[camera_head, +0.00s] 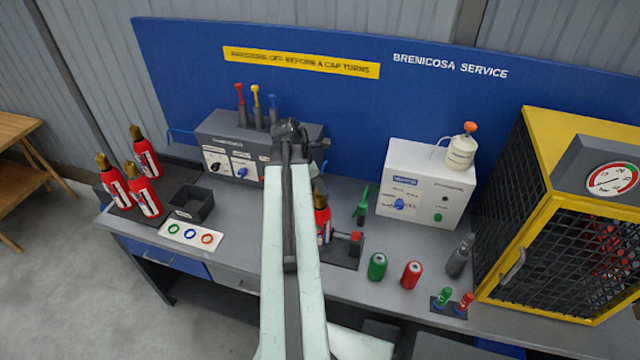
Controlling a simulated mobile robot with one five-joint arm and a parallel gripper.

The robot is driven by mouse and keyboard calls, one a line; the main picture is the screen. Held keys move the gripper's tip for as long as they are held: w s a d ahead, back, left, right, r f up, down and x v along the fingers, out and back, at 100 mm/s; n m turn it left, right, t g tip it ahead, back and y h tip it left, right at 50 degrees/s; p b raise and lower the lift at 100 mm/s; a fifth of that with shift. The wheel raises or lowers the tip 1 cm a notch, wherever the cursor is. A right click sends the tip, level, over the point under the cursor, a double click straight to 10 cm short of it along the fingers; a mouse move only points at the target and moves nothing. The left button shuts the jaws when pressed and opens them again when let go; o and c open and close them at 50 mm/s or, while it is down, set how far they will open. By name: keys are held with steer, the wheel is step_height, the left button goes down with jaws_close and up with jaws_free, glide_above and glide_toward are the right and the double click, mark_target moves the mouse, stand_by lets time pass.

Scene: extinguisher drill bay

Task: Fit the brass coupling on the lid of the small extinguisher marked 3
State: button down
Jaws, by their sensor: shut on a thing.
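My gripper (290,130) is in the middle of the view, over the grey box at the back of the bench. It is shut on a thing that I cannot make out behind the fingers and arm. I cannot pick out a separate brass coupling. A small red extinguisher (323,226) with a brass-coloured top stands on a dark base, partly hidden by my arm. Several more red extinguishers with brass-coloured tops stand on a dark mat (124,212) at the left, one of them at the front (115,187). Their numbers are too small to read.
The grey box (216,148) holds red, yellow and blue tools. A black tray (194,204) and a card with coloured rings (190,236) lie left. Green (377,267) and red (411,275) cylinders, a white unit (425,185) and a yellow mesh cage (545,150) stand right.

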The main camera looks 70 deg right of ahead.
steer(key=c, duration=1)
jaws_free()
steer(key=shift+c, duration=0.2)
steer(key=shift+r, duration=0.1)
steer(key=p+v, duration=0.6)
steer(key=w+a+f+b, duration=0.1)
steer(key=w+a, duration=0.6)
steer(key=w, duration=0.2)
steer(key=shift+a, duration=0.25)
steer(key=shift+f, duration=0.1)
